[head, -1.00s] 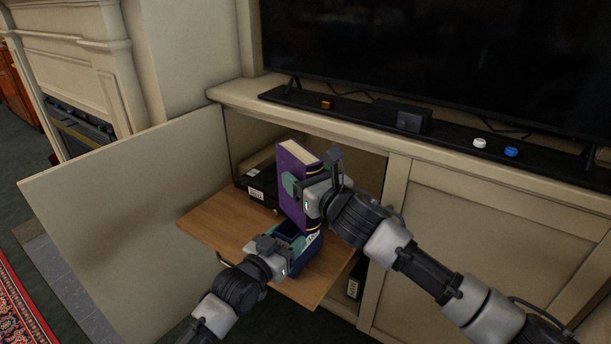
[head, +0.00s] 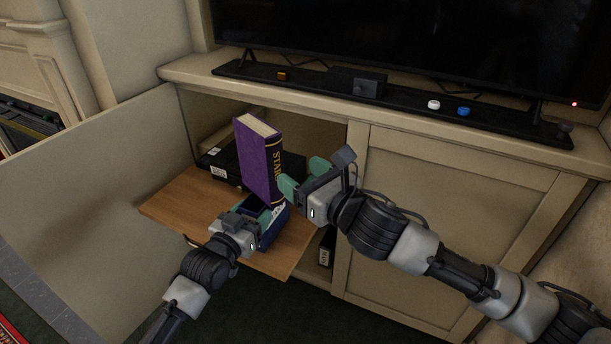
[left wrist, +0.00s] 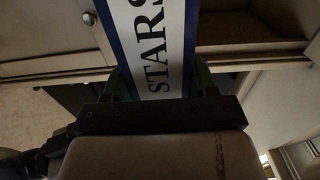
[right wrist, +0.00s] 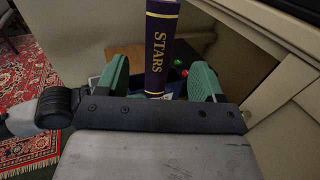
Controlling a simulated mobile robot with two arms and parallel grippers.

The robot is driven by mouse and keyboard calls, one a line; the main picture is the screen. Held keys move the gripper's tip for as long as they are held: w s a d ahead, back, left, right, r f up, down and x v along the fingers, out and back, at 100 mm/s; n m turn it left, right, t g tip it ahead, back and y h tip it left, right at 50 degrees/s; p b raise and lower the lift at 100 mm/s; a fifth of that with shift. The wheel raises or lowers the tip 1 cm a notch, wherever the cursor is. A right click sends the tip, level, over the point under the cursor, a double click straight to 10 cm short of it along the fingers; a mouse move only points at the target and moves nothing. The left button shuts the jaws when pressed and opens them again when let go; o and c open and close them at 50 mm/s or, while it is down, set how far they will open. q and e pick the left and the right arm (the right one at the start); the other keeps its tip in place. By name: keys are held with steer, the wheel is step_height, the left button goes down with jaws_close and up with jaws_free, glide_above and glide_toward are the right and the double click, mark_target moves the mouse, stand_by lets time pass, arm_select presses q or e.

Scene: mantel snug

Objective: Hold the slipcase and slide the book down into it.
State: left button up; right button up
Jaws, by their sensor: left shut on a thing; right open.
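The purple book (head: 258,158) with "STARS" on its spine stands upright in the head view. Its lower end is at the dark blue slipcase (head: 272,228); how deep it sits inside is hard to tell. My left gripper (head: 246,216) is shut on the slipcase, whose white "STARS" label (left wrist: 160,50) fills the space between its fingers in the left wrist view. My right gripper (head: 300,180) is open, just right of the book's spine. In the right wrist view the book's spine (right wrist: 158,50) stands between the spread green fingers, apart from them.
The wooden pull-out shelf (head: 180,207) lies under the slipcase, with a black box (head: 222,162) behind the book. An open cabinet door (head: 95,190) stands at the left. A TV stand ledge (head: 400,95) with small items runs above.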

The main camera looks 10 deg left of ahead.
mark_target(264, 129)
steer(key=shift+s+d, duration=0.15)
steer(key=shift+o, duration=0.4)
steer(key=shift+r, duration=0.25)
steer(key=w+a+r, duration=0.2)
steer(key=a, duration=0.1)
steer(key=w+a+r, duration=0.1)
steer(key=a, duration=0.1)
steer(key=shift+w+r, duration=0.3)
steer(key=shift+w+d+x, duration=0.1)
steer(key=shift+w+x, duration=0.05)
steer(key=shift+x, duration=1.25)
steer(key=shift+w+d+x, duration=0.1)
steer(key=shift+d+x, duration=0.05)
steer(key=shift+x, duration=1.25)
jaws_close()
